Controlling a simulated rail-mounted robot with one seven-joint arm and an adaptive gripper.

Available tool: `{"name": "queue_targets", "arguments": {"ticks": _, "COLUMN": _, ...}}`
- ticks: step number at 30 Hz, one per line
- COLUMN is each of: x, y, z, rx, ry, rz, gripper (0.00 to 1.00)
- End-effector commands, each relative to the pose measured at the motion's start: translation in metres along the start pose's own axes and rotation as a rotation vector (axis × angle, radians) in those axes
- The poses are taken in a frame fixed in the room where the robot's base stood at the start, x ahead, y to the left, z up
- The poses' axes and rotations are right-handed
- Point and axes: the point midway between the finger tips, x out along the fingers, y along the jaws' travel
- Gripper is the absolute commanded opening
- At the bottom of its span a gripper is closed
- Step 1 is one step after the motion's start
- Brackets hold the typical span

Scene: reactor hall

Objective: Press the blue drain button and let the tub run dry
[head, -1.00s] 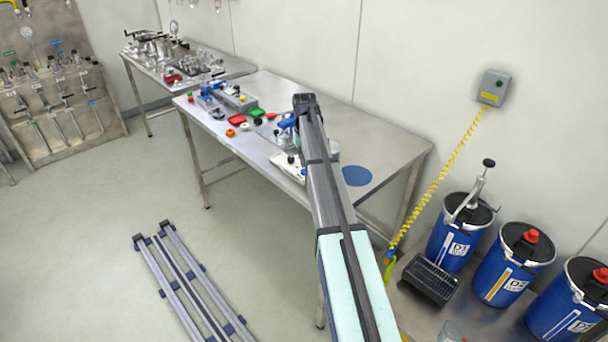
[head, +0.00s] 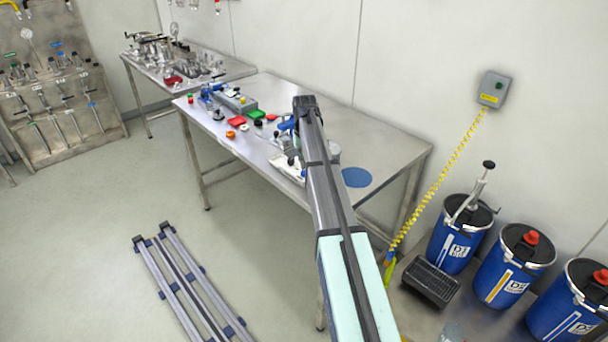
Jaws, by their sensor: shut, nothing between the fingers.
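My arm reaches up from the bottom of the head view across the front of the steel table (head: 386,143). Its top end lies over the table's middle and hides part of what is there. I cannot make out my gripper; it seems hidden behind the arm. Blue parts (head: 287,125) and a pale, low item (head: 280,163) show just left of the arm, too small to identify. A grey box (head: 238,101) with a yellow knob stands at the table's far left. I cannot pick out the blue drain button or the tub with certainty.
Red (head: 236,122) and green (head: 256,114) pieces lie left of the arm. A flat blue disc (head: 357,177) lies right of it on otherwise clear tabletop. Blue drums (head: 503,277) stand at the right, below a wall box (head: 494,89) with a yellow coiled cable. Rails lie on the floor.

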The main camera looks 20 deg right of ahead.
Motion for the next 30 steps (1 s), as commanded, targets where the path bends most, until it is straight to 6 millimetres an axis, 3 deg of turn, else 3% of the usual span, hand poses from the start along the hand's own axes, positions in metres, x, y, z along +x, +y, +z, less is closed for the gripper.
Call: {"name": "queue_targets", "arguments": {"ticks": 30, "x": 0.016, "y": 0.000, "z": 0.000, "rx": 0.000, "ry": -0.001, "rz": 0.000, "gripper": 0.00}}
